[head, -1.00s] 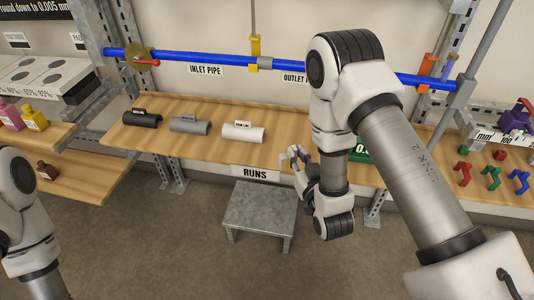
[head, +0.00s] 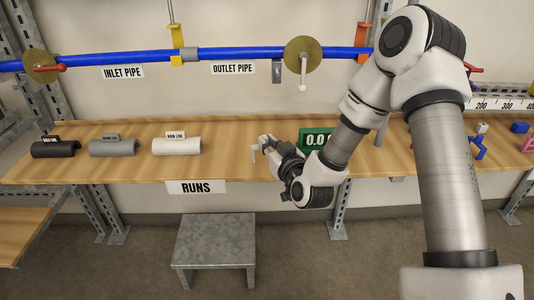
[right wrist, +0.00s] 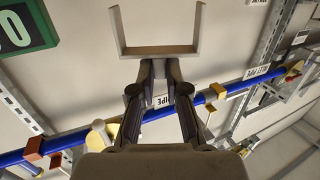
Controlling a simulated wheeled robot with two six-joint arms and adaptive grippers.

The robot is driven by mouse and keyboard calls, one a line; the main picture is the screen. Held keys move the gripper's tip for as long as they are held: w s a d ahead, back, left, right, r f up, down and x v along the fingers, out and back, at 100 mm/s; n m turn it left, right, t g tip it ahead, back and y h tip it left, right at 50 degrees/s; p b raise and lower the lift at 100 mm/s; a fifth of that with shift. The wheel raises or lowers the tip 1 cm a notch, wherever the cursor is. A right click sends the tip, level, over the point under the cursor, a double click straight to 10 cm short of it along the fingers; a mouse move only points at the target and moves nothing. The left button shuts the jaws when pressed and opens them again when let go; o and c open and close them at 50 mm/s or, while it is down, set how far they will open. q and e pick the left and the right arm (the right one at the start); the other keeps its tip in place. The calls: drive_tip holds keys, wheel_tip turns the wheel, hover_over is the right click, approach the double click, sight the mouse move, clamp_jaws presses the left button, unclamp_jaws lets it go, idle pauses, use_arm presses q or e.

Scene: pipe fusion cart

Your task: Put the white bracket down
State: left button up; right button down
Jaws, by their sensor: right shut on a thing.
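The white bracket is a pale U-shaped piece. It fills the top of the right wrist view (right wrist: 158,51), with its two arms pointing away from the fingers. My right gripper (right wrist: 159,70) is shut on the middle of its crossbar. In the head view the right gripper (head: 269,144) shows in front of the wooden bench (head: 230,160), fingers pointing left. The bracket (head: 253,153) is small and partly hidden at the fingertips there. I cannot tell whether it touches the bench. My left gripper is not in view.
Black (head: 56,149), grey (head: 113,148) and white (head: 177,146) half-pipe pieces lie left on the bench. A green display (head: 315,138) stands behind my right wrist. The bench between the white piece and gripper is clear. A metal stool (head: 214,240) stands in front.

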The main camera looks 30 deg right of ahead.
drive_tip(key=w+d, duration=0.2)
drive_tip(key=w, duration=0.1)
drive_tip(key=w+d, duration=0.1)
drive_tip(key=shift+w+f, duration=0.15)
drive_tip(key=shift+f, duration=0.2)
wheel_tip(320, 180, down, 3)
drive_tip(key=shift+r+b, duration=0.15)
drive_tip(key=shift+b, duration=0.35)
drive_tip(key=shift+f, duration=0.35)
drive_tip(key=shift+f, duration=0.15)
drive_tip(key=c, duration=1.2)
unclamp_jaws()
